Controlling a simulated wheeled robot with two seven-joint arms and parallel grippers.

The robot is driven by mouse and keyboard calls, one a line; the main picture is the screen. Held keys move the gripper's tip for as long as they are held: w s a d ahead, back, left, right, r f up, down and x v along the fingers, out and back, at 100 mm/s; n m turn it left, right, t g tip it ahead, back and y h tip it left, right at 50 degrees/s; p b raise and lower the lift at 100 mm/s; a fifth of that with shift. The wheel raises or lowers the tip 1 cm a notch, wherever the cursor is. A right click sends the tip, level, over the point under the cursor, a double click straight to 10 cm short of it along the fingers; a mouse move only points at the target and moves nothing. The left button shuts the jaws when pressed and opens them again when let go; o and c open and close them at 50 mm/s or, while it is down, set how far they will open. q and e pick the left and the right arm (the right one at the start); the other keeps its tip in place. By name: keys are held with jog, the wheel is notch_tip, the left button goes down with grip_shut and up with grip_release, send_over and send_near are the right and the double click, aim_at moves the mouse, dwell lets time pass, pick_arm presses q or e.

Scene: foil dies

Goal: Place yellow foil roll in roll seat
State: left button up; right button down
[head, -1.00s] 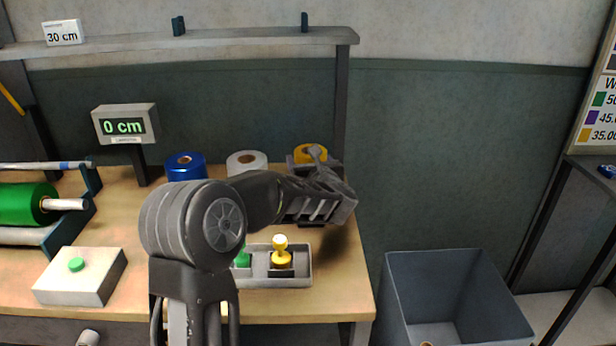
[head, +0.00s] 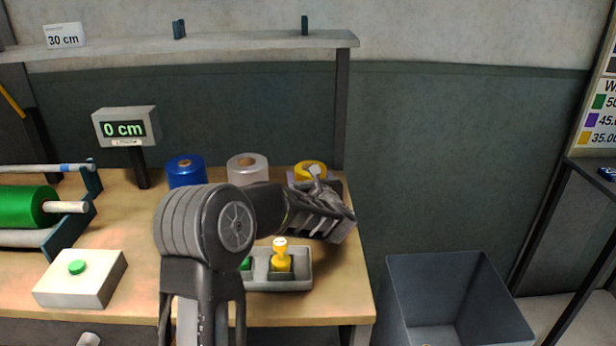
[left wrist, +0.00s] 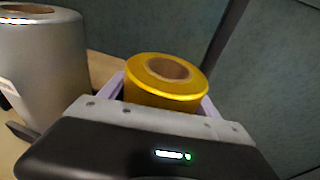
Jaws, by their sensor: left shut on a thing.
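The yellow foil roll (head: 311,166) is upright near the back right of the table, partly hidden behind my left gripper (head: 314,178). In the left wrist view the yellow roll (left wrist: 165,80) sits between the two pale purple fingers of my left gripper (left wrist: 162,88), which is shut on it. I cannot tell whether the roll touches the table. A roller stand (head: 85,190) at the left carries a green roll (head: 28,206); I cannot make out an empty roll seat. My right gripper is not in view.
A silver-white roll (head: 247,170) and a blue roll (head: 185,171) stand left of the yellow one. A grey tray (head: 300,280) with yellow and green knobbed pieces lies in front. A button box (head: 80,282) is at front left. A grey bin (head: 450,290) stands right of the table.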

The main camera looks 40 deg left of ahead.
pick_arm(q)
jog(key=o, duration=1.9)
jog(key=b+v, duration=0.1)
jog(key=v, duration=1.1)
jog(key=shift+b, duration=0.35)
